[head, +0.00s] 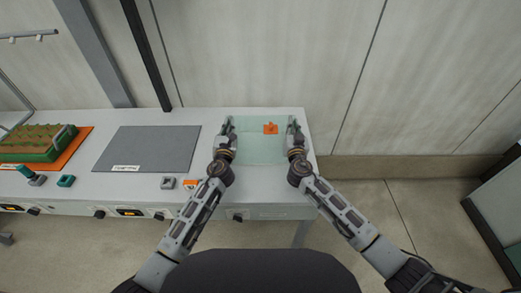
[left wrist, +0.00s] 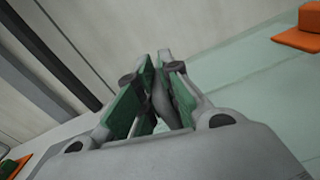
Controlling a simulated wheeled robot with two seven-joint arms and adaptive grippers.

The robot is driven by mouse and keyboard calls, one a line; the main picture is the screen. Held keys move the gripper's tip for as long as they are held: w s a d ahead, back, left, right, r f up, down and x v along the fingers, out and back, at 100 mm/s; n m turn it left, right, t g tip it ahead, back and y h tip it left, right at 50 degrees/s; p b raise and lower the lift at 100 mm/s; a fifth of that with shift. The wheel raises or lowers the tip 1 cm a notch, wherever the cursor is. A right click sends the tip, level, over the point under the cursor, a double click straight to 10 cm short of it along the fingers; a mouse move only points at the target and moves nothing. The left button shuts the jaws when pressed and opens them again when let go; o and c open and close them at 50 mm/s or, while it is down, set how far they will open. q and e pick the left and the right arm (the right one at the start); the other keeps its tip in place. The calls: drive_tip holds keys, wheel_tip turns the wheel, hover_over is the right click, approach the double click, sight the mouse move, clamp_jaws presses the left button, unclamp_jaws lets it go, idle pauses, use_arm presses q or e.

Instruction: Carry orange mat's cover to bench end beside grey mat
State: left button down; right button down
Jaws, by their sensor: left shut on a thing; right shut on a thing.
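The cover is a clear, pale green box-like piece (head: 262,148) with an orange handle (head: 270,128) on top. It is at the right end of the bench (head: 210,190), to the right of the grey mat (head: 150,145). My left gripper (head: 229,125) is shut on its left side and my right gripper (head: 293,125) on its right side. I cannot tell whether it touches the bench. In the left wrist view the gripper's fingers (left wrist: 160,90) are close together, with the cover (left wrist: 245,100) behind. The orange mat (head: 77,150) lies at the far left under a green planted tray (head: 40,150).
A grey and orange small block (head: 190,184), a grey block (head: 168,183) and teal-topped items (head: 66,181) stand along the bench's front edge. A wall rises behind the bench. The grey mat is bare except for a label. Open floor lies to the right.

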use_arm(q)
drive_tip(key=shift+a+f+b, duration=0.3)
drive_tip(key=shift+f+b, duration=0.05)
drive_tip(key=shift+f, duration=0.05)
use_arm(e)
drive_tip(key=shift+d+f, duration=0.25)
drive_tip(key=shift+f, duration=0.15)
use_arm(q)
drive_tip(key=c, duration=1.7)
unclamp_jaws()
use_arm(e)
drive_tip(key=c, duration=1.7)
unclamp_jaws()
use_arm(q)
drive_tip(key=shift+c, duration=0.7)
use_arm(e)
drive_tip(key=shift+o, duration=0.4)
use_arm(q)
drive_tip(key=o, duration=0.5)
use_arm(e)
drive_tip(key=shift+a, duration=0.1)
use_arm(q)
drive_tip(key=shift+o, duration=0.4)
drive_tip(key=shift+d, duration=0.25)
use_arm(e)
drive_tip(key=shift+a, duration=0.15)
use_arm(q)
drive_tip(key=shift+s, duration=0.2)
drive_tip(key=s, duration=1.1)
drive_tip(key=shift+s, duration=0.35)
